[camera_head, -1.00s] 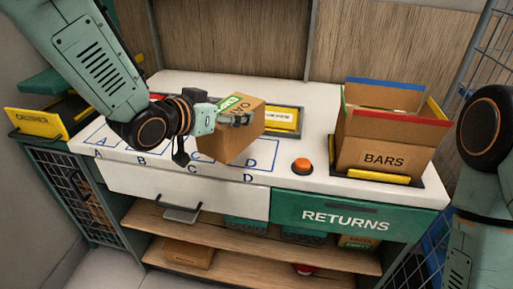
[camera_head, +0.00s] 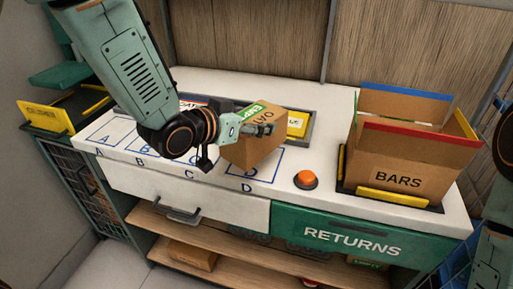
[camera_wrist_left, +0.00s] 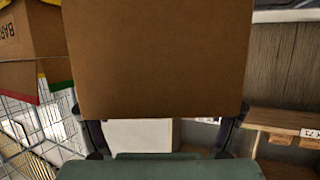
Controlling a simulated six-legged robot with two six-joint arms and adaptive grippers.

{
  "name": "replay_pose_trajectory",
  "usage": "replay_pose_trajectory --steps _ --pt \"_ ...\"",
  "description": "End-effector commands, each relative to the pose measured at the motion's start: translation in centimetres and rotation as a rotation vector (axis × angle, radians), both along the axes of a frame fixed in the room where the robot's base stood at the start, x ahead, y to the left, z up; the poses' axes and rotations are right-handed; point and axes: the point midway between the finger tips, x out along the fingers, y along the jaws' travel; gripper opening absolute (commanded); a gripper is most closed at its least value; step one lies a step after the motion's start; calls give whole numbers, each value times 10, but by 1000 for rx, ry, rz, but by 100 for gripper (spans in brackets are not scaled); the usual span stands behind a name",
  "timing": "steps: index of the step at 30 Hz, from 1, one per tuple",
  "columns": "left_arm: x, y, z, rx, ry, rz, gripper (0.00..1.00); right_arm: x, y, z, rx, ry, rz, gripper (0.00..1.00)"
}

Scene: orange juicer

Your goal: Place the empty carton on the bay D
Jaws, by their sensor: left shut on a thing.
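The empty carton (camera_head: 257,143) is a brown box with a green "EMPTY" label on top, tilted in the head view. My left gripper (camera_head: 250,128) is shut on it. The carton hangs over the back of bay D (camera_head: 262,176), a blue outlined box on the white counter, and hides part of it. I cannot tell whether its base touches the counter. In the left wrist view the carton (camera_wrist_left: 160,60) fills the upper middle between the fingers. My right gripper is not in view; only part of my right arm shows at the right edge.
Bays A (camera_head: 108,132) and B look clear at the left. An orange button (camera_head: 306,179) stands right of bay D. A large open "BARS" box (camera_head: 398,178) stands at the right in a yellow-edged holder. A yellow "CRUSHER" unit (camera_head: 46,116) is at the far left.

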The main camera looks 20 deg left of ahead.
Motion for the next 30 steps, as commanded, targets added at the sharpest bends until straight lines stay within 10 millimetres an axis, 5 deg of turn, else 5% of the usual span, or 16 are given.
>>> replay_pose_trajectory --steps 15,28,29,30 --pt "1 -1 -59 -1 2 1 38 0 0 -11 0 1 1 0" --pt "4 -2 -65 0 -2 1 38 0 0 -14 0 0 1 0" --pt "3 -2 -65 0 -2 1 82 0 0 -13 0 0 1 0" --pt "3 -2 -64 0 -2 1 85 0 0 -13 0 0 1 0"
